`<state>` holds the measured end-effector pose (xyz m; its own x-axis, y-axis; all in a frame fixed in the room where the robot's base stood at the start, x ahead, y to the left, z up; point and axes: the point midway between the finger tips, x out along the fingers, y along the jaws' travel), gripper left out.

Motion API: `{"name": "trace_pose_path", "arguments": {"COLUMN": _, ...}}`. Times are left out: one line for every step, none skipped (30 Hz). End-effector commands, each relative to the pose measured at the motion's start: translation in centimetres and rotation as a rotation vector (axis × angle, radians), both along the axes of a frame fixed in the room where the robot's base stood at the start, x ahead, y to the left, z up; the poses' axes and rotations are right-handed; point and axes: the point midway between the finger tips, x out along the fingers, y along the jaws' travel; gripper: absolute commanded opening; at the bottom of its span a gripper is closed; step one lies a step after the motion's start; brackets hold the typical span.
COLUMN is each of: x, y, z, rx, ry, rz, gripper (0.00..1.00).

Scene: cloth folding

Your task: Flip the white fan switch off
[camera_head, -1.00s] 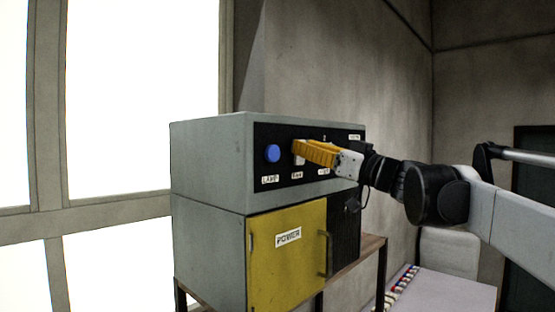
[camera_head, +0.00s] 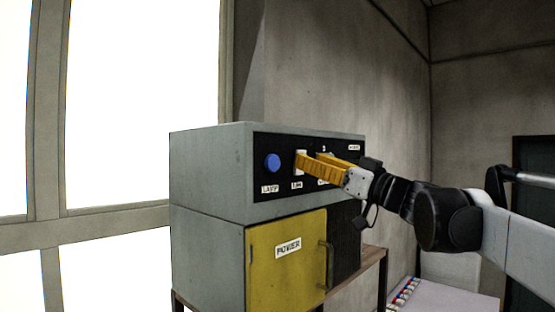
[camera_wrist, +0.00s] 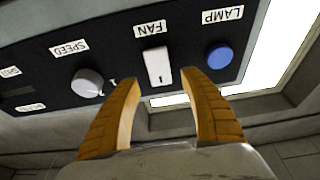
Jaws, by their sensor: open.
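The white fan switch (camera_wrist: 158,67) is a tall rocker below the FAN label in the wrist view, with a small dark mark near its lower end in that view. In the head view the switch (camera_head: 300,157) shows just past my fingertips, partly hidden by them. My gripper (camera_wrist: 165,84) has orange fingers spread apart with nothing between them. The fingertips lie to either side of the switch in the wrist view; I cannot tell whether they touch the panel. My gripper (camera_head: 306,163) also shows in front of the panel in the head view.
A blue lamp button (camera_head: 272,162) sits left of the switch. A grey speed knob (camera_wrist: 87,82) is on its other side. The black panel (camera_head: 262,180) fronts a grey box above a yellow POWER door (camera_head: 290,268). A bright window (camera_head: 140,100) is at left.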

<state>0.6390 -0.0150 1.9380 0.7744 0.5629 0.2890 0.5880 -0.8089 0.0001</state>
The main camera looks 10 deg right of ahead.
Motion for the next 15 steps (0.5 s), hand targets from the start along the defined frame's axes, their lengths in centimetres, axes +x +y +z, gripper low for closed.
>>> {"name": "trace_pose_path", "arguments": {"x": -0.9, "y": -0.7, "z": -0.3, "rx": 0.000, "ry": 0.000, "rz": -0.004, "gripper": 0.52}}
{"name": "trace_pose_path", "arguments": {"x": -1.4, "y": -1.2, "z": -0.5, "rx": 0.000, "ry": 0.000, "rz": -0.005, "gripper": 0.52}}
{"name": "trace_pose_path", "arguments": {"x": -2.2, "y": -1.7, "z": -0.8, "rx": 0.000, "ry": 0.000, "rz": -0.005, "gripper": 0.52}}
{"name": "trace_pose_path", "arguments": {"x": -2.7, "y": -2.1, "z": -1.0, "rx": 0.000, "ry": 0.000, "rz": -0.005, "gripper": 0.52}}
{"name": "trace_pose_path", "arguments": {"x": -3.3, "y": -2.4, "z": -1.2, "rx": -0.001, "ry": 0.000, "rz": -0.004, "gripper": 0.52}}
{"name": "trace_pose_path", "arguments": {"x": -3.9, "y": -3.0, "z": -1.5, "rx": 0.001, "ry": -0.001, "rz": -0.005, "gripper": 0.52}}
{"name": "trace_pose_path", "arguments": {"x": -4.4, "y": -3.3, "z": -1.7, "rx": 0.001, "ry": -0.001, "rz": -0.004, "gripper": 0.52}}
{"name": "trace_pose_path", "arguments": {"x": -4.9, "y": -3.7, "z": -1.8, "rx": 0.000, "ry": 0.000, "rz": -0.005, "gripper": 0.52}}
{"name": "trace_pose_path", "arguments": {"x": -5.5, "y": -4.0, "z": -2.1, "rx": 0.000, "ry": 0.000, "rz": -0.003, "gripper": 0.52}}
{"name": "trace_pose_path", "arguments": {"x": -5.8, "y": -4.3, "z": -2.2, "rx": -0.001, "ry": 0.000, "rz": -0.004, "gripper": 0.52}}
{"name": "trace_pose_path", "arguments": {"x": -6.1, "y": -4.6, "z": -2.3, "rx": -0.001, "ry": 0.000, "rz": -0.004, "gripper": 0.52}}
{"name": "trace_pose_path", "arguments": {"x": -6.6, "y": -4.8, "z": -2.5, "rx": 0.000, "ry": 0.000, "rz": -0.002, "gripper": 0.52}}
{"name": "trace_pose_path", "arguments": {"x": -6.8, "y": -5.0, "z": -2.6, "rx": 0.000, "ry": 0.000, "rz": -0.002, "gripper": 0.52}}
{"name": "trace_pose_path", "arguments": {"x": -7.0, "y": -5.1, "z": -2.6, "rx": 0.000, "ry": 0.000, "rz": -0.002, "gripper": 0.52}}
{"name": "trace_pose_path", "arguments": {"x": -7.2, "y": -5.3, "z": -2.7, "rx": 0.000, "ry": 0.000, "rz": -0.002, "gripper": 0.52}}
